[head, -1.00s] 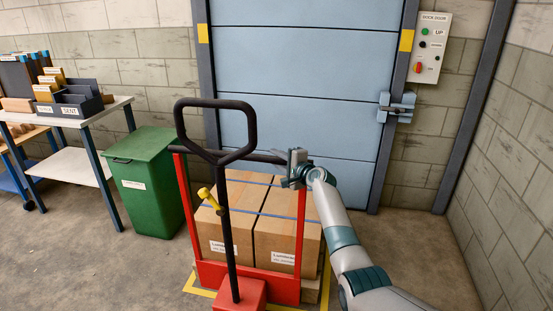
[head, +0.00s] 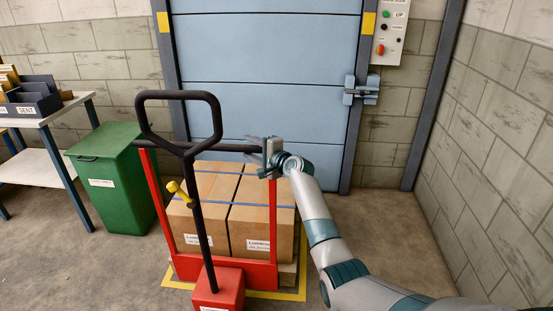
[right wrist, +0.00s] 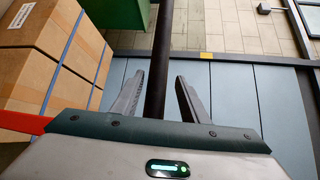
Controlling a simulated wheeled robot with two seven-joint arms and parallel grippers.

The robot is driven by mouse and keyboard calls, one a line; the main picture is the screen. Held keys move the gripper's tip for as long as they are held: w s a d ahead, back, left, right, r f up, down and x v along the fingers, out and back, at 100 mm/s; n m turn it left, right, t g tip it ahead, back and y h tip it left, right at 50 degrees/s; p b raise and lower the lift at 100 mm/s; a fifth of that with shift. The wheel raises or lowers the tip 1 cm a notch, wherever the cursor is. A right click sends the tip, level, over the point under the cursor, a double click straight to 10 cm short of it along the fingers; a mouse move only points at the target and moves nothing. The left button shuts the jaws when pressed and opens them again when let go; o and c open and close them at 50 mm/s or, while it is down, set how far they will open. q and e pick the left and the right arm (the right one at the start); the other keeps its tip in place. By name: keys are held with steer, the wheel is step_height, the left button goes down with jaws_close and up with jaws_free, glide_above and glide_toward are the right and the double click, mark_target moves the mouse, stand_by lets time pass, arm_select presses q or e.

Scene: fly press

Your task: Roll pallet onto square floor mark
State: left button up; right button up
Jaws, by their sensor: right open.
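The pallet (head: 287,276) is a low wooden base under two strapped cardboard boxes (head: 262,228), on a red pallet truck (head: 220,287). The yellow square floor mark (head: 303,285) shows around the truck's front and right side; the load appears to stand inside it, but the far edges are hidden. My right gripper (head: 270,158) is at the right end of the truck's black crossbar (head: 240,148). In the right wrist view, its open fingers (right wrist: 158,98) lie on either side of the black bar (right wrist: 156,75), with gaps showing. My left gripper is not in view.
The black loop handle (head: 180,96) rises in front of the load. A green bin (head: 110,180) and a table (head: 60,112) stand left. A closed blue dock door (head: 265,90) is behind. Floor is free at right, before the block wall (head: 490,130).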

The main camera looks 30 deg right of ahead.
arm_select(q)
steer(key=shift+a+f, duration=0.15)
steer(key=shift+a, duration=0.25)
arm_select(e)
steer(key=v, duration=1.4)
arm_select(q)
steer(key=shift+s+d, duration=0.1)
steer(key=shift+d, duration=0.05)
arm_select(e)
steer(key=shift+s, duration=0.1)
